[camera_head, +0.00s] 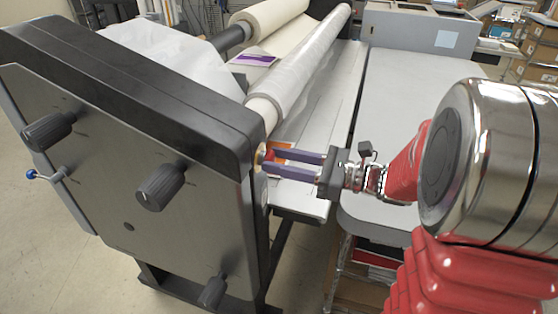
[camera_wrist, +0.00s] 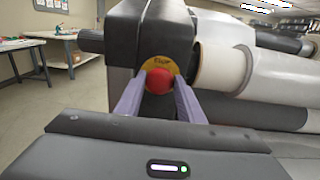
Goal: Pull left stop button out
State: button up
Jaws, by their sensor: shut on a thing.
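The left stop button is a round red knob (camera_wrist: 158,81) on a yellow plate (camera_wrist: 160,66) at the end of the laminator's left housing. In the head view, the red button (camera_head: 269,156) shows between the fingertips on the narrow side of the grey side panel. My gripper (camera_head: 270,161) reaches in from the right with its two purple fingers. In the wrist view, the fingers (camera_wrist: 158,88) stand at the left and right of the red knob and are shut on it. Whether the button is pushed in or out cannot be told.
The laminator's side panel (camera_head: 130,190) carries several black knobs and a blue-tipped lever (camera_head: 45,176). A wrapped roll (camera_head: 300,75) lies just beyond the button. A flat white table (camera_head: 410,90) is at the right, with boxes (camera_head: 540,50) behind.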

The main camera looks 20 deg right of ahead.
jog(key=shift+d, duration=0.3)
grip_shut()
jog(key=shift+s+d, duration=0.25)
jog(key=shift+d, duration=0.15)
jog(key=o, duration=1.3)
grip_release()
jog(key=shift+s, duration=0.1)
jog(key=v, duration=1.3)
jog(key=shift+s+d, duration=0.25)
jog(key=shift+d, duration=0.05)
jog(key=shift+f, duration=0.1)
